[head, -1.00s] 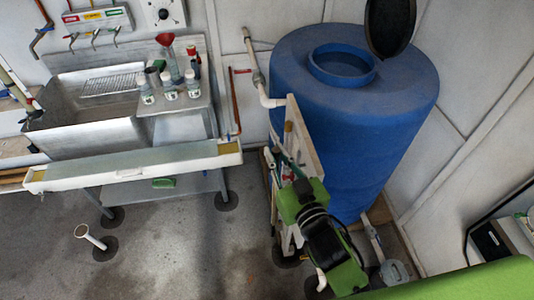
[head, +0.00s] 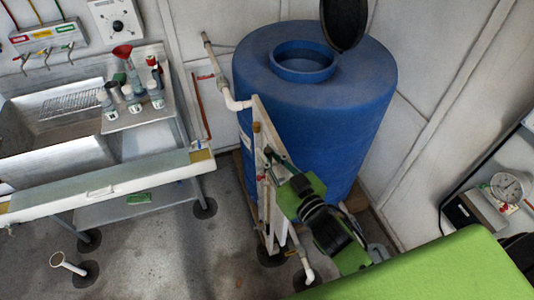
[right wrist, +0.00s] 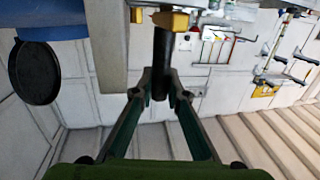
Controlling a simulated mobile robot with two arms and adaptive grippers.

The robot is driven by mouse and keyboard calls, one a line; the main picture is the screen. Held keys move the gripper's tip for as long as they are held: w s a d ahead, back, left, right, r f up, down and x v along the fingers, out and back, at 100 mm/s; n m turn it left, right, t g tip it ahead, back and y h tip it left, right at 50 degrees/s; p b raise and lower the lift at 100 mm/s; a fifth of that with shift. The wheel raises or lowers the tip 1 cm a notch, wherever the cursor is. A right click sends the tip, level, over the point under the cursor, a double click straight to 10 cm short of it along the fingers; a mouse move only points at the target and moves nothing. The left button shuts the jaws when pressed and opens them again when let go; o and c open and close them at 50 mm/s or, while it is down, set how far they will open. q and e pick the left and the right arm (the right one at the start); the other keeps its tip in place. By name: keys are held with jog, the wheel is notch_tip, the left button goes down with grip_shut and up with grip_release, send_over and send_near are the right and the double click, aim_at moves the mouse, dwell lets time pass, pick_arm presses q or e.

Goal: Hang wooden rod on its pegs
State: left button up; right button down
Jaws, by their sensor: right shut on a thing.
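My right gripper (head: 271,156) is at the upright panel (head: 258,112) in front of the blue tank. In the right wrist view its two dark green fingers (right wrist: 161,90) close on a dark, straight rod (right wrist: 163,50). The rod runs up from the fingertips towards a brass-coloured fitting (right wrist: 170,20) at the panel's edge. I cannot tell from its colour whether it is wood, and its far end is hidden. A second brass-coloured piece (right wrist: 136,15) sits to the left. No rod hanging on pegs can be made out. My left gripper is not in view.
The blue tank (head: 330,110) stands right behind the panel. A long white trough (head: 110,182) and a steel sink (head: 60,150) with bottles are at the left. White pipes (head: 240,105) run beside the tank. A gauge (head: 508,188) is at the right.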

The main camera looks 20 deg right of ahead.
dwell(0.3)
jog(key=c, duration=1.9)
grip_release()
